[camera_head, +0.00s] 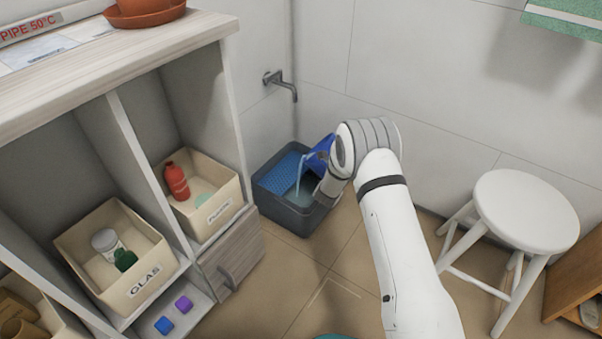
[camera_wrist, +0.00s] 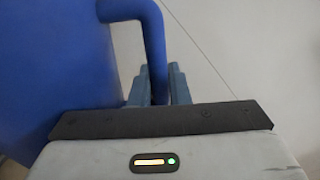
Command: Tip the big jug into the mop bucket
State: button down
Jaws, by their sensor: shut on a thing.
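A blue jug (camera_head: 320,152) is held tilted over the dark grey mop bucket (camera_head: 290,215), and a pale stream runs from it down into the bucket. Most of the jug is hidden behind my arm in the head view. In the wrist view the blue jug (camera_wrist: 55,75) fills the left side, with its handle (camera_wrist: 153,40) running down between my fingers. My gripper (camera_wrist: 158,85) is shut on that handle. A blue perforated wringer (camera_head: 285,172) sits in the back left of the bucket, with grey-blue liquid beside it.
A shelf unit with bins marked GLAS (camera_head: 145,285) and a second bin (camera_head: 217,215) holding a red bottle stands left of the bucket. A wall tap (camera_head: 283,84) is above it. A white stool (camera_head: 525,210) stands right. Tiled floor (camera_head: 340,285) is clear in front.

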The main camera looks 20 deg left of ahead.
jog(key=shift+a+r, duration=0.15)
jog(key=shift+r, duration=0.15)
jog(key=shift+w+a+f+n, duration=0.15)
jog(key=shift+a+n, duration=0.3)
jog(key=shift+n, duration=0.05)
jog(key=shift+w+a+f+n, duration=0.1)
jog(key=shift+a+n, duration=0.3)
jog(key=shift+n, duration=0.1)
dwell(1.9)
jog(key=shift+w+a+r+n+p, duration=0.2)
jog(key=shift+a+n+p, duration=0.15)
jog(key=shift+a+n, duration=0.15)
jog(key=shift+w+a+r+n+p, duration=0.1)
jog(key=shift+a+r+n+p, duration=0.1)
jog(key=shift+a+n+p, duration=0.25)
dwell(1.3)
jog(key=shift+a+b, duration=0.3)
